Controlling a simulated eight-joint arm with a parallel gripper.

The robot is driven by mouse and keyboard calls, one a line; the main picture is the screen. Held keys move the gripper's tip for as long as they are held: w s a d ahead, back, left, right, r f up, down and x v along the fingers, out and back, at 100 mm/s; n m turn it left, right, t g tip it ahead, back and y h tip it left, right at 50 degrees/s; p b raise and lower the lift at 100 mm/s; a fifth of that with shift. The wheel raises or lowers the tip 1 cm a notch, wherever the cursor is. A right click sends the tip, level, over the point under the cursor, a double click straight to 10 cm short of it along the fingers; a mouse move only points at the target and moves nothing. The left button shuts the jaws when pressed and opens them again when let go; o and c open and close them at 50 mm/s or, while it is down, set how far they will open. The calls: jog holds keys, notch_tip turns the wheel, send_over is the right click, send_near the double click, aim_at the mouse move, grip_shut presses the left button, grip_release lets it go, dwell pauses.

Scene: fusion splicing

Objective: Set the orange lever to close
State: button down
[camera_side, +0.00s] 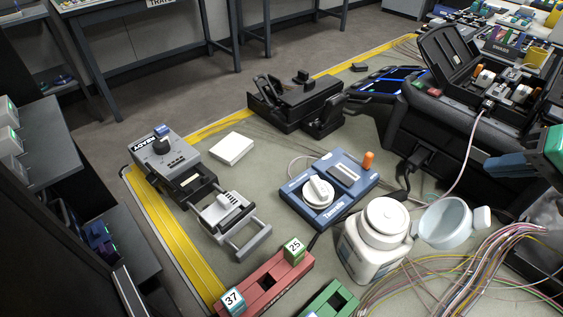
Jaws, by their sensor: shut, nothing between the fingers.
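An orange knob-like lever (368,160) stands upright at the far right corner of a blue device (308,198) with a white round dial, in the middle of the mat. Smaller orange parts (478,70) show inside the open black splicer (443,78) at the upper right. I cannot tell from this view alone which of these is the task's lever.
A grey device (165,148), white block (231,148) and black device (286,108) stand to the left and back. A white bottle (368,248), white cup (443,224) and loose fibres are at front right. A dark blue and green item (512,166) juts in at right.

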aim_at(371, 164)
jog(key=w+a+f+m+y, duration=0.1)
jog(key=w+a+m+y, duration=0.2)
jog(key=a, duration=0.3)
jog(key=shift+a+f+m, duration=0.15)
jog(key=shift+f+m, duration=0.25)
jog(key=shift+m, duration=0.2)
jog(key=shift+w+f, duration=0.1)
jog(key=shift+w, duration=0.05)
jog(key=shift+x, duration=4.9)
jog(key=w+a, duration=0.3)
jog(key=shift+w+a, duration=0.15)
jog(key=shift+a, duration=0.15)
jog(key=v, duration=1)
jog(key=shift+w, duration=0.15)
